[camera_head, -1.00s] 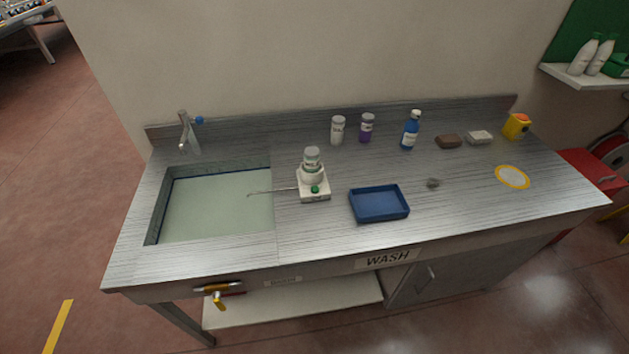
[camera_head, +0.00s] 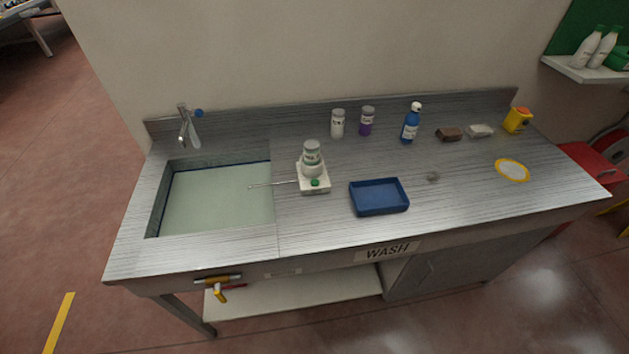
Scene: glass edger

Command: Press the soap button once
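The soap dispenser (camera_head: 312,170) stands on the steel counter just right of the sink. It has a white base, a bottle with a grey cap on top, and a thin spout reaching left over the sink. A green round button (camera_head: 315,182) sits at the front of its base, facing me and unobstructed. Neither of my grippers shows in the head view.
The sink (camera_head: 217,200) with pale water and a tap (camera_head: 188,126) lies left. A blue tray (camera_head: 379,197) sits right of the dispenser. Two jars (camera_head: 338,124), a blue bottle (camera_head: 411,124), blocks and a yellow container (camera_head: 517,120) line the back.

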